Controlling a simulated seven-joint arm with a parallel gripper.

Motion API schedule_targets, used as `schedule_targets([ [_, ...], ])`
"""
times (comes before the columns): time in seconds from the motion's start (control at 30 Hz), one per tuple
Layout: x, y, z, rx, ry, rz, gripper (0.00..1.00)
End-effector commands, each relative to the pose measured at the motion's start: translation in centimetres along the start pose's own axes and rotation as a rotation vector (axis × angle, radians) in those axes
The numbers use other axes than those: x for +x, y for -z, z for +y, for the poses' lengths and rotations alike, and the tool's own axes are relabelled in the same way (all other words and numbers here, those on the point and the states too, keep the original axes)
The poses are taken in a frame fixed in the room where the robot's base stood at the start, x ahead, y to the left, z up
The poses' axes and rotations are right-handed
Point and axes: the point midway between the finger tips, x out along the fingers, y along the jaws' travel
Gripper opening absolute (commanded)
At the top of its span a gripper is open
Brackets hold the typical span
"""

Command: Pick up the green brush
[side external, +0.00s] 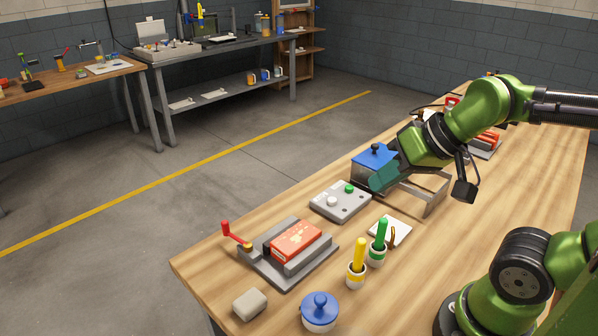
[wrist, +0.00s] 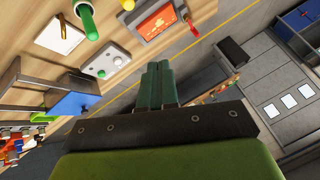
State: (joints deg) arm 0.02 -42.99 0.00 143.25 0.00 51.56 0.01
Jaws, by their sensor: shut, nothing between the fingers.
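The green brush (side external: 381,232) stands upright, handle up, in a small white-and-green holder (side external: 376,257) near the front of the wooden table. In the wrist view the green brush (wrist: 87,20) shows at the top left. My gripper (side external: 376,184) is shut and empty, beside the blue-topped box and behind the brush, apart from it. In the wrist view the teal fingers of my gripper (wrist: 161,70) are together, pointing away from the brush toward the floor side.
A yellow brush (side external: 358,255) stands close to the green one. A white pad (side external: 390,231), a grey button box (side external: 341,201), a blue-topped box (side external: 374,157), a vise with a red block (side external: 297,240) and a blue-lidded jar (side external: 320,310) surround it.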

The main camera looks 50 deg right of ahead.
Motion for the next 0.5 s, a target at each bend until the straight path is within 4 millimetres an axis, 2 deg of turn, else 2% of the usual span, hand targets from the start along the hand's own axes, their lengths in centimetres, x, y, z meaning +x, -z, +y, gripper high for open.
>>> schedule_targets([
  [0.43, 0.01, 0.0, -0.01, 0.0, 0.0, 0.0, 0.0],
  [0.47, 0.01, 0.0, -0.01, 0.0, 0.0, 0.0, 0.02],
  [0.5, 0.01, 0.0, -0.01, 0.0, 0.0, 0.0, 0.08],
])
